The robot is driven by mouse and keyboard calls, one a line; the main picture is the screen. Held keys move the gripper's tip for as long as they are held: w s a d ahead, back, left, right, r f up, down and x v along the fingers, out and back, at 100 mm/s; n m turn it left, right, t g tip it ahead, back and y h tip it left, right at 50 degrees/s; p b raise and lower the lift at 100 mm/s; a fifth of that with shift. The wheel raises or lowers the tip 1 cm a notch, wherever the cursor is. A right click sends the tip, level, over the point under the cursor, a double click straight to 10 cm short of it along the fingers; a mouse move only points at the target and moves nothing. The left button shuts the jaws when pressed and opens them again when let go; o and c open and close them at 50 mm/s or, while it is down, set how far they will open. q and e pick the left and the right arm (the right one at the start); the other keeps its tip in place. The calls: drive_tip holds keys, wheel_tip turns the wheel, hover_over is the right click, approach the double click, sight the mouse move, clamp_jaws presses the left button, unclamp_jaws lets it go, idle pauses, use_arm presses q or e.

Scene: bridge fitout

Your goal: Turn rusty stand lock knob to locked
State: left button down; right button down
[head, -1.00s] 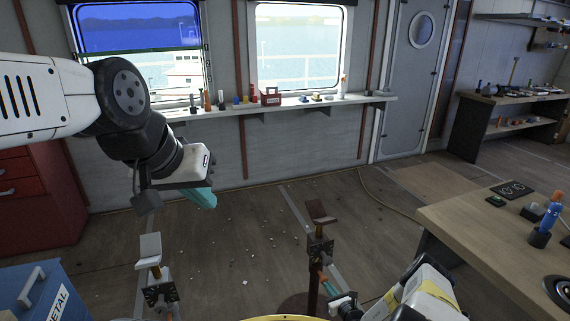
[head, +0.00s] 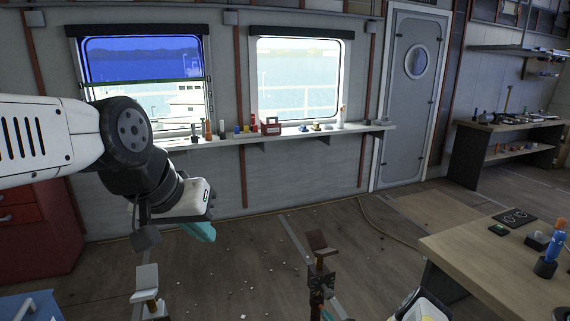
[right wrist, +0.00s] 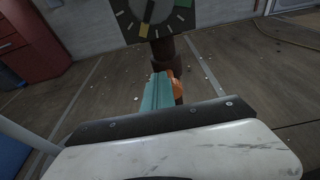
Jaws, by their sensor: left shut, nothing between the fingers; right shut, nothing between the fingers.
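The rusty stand (head: 318,243) rises at the bottom centre of the head view, with a brown top and a dark bracket below it. In the right wrist view, its dark dial plate (right wrist: 152,14) has pale tick marks and a yellow pointer. An orange knob-like part (right wrist: 177,86) shows below the plate, partly hidden behind my right gripper (right wrist: 157,90). The right gripper's teal fingers are shut and empty, beside or against that part; I cannot tell if they touch. My left gripper (head: 201,231) is shut and empty, high in the air at left.
A second stand with a grey top (head: 147,277) is at lower left, near a blue box (head: 30,306). A wooden table (head: 490,262) with a blue bottle (head: 554,245) stands at right. A shelf (head: 285,135) runs under the windows. The floor between is mostly open.

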drive_tip(key=shift+d, duration=0.1)
drive_tip(key=shift+w+d, duration=0.25)
drive_tip(key=shift+d, duration=0.35)
drive_tip(key=shift+w+d, duration=0.2)
drive_tip(key=shift+d, duration=0.35)
idle(0.3)
drive_tip(key=s+d, duration=0.2)
drive_tip(key=s, duration=0.3)
drive_tip(key=shift+s+d+r, duration=0.15)
drive_tip(key=shift+s+r, duration=0.15)
drive_tip(key=shift+r, duration=0.05)
idle(0.4)
